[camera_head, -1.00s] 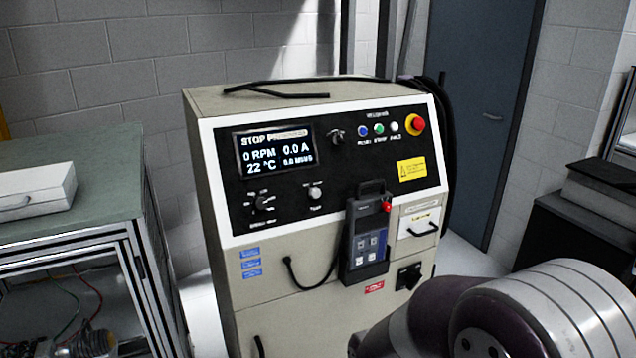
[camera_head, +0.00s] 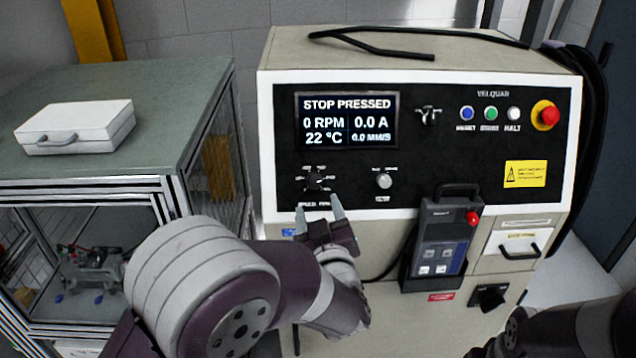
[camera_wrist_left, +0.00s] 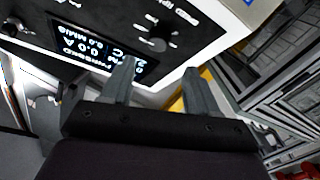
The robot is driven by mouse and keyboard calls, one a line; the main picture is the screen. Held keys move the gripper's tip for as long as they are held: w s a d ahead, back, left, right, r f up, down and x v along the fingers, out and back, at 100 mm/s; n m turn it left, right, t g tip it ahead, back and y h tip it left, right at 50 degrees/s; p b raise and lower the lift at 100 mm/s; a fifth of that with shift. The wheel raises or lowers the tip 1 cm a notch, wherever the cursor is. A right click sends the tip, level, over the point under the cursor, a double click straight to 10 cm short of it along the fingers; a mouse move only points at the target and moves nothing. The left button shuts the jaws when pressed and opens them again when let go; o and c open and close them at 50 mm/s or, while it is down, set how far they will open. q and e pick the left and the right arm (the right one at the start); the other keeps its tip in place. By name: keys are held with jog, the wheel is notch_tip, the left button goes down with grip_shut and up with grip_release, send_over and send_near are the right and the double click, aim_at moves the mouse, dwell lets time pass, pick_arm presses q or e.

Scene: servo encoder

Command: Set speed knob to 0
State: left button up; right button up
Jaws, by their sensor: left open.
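The speed knob (camera_head: 316,180) is a small black rotary knob with white marks around it, at the lower left of the black panel. Its pointer setting is too small to read. It also shows in the left wrist view (camera_wrist_left: 160,38), just beyond the fingers. My left gripper (camera_head: 318,212) is open and empty, fingers pointing up, just below the knob. In the left wrist view its two fingers (camera_wrist_left: 160,72) are spread apart, with no visible contact with the knob. The display (camera_head: 347,120) reads STOP PRESSED and 0 RPM. Part of my right arm shows at the lower right; its jaws cannot be made out.
A second, grey knob (camera_head: 384,181) is right of the speed knob. A handheld pendant (camera_head: 442,240) hangs lower right on the cabinet. A red stop button (camera_head: 545,115) sits at the panel's right. A caged bench (camera_head: 110,190) with a white case (camera_head: 75,126) stands left.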

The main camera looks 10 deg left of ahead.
aim_at(315, 183)
pick_arm(q)
jog(key=x, duration=0.4)
jog(key=p+x, duration=0.1)
jog(key=x, duration=0.1)
jog(key=shift+w+d+f, duration=0.1)
jog(key=shift+w+d, duration=0.2)
jog(key=shift+w, duration=0.1)
jog(key=shift+w+a, duration=0.4)
jog(key=shift+a, duration=0.15)
jog(key=shift+w+d, duration=0.15)
jog(key=shift+w, duration=0.05)
jog(key=c, duration=1)
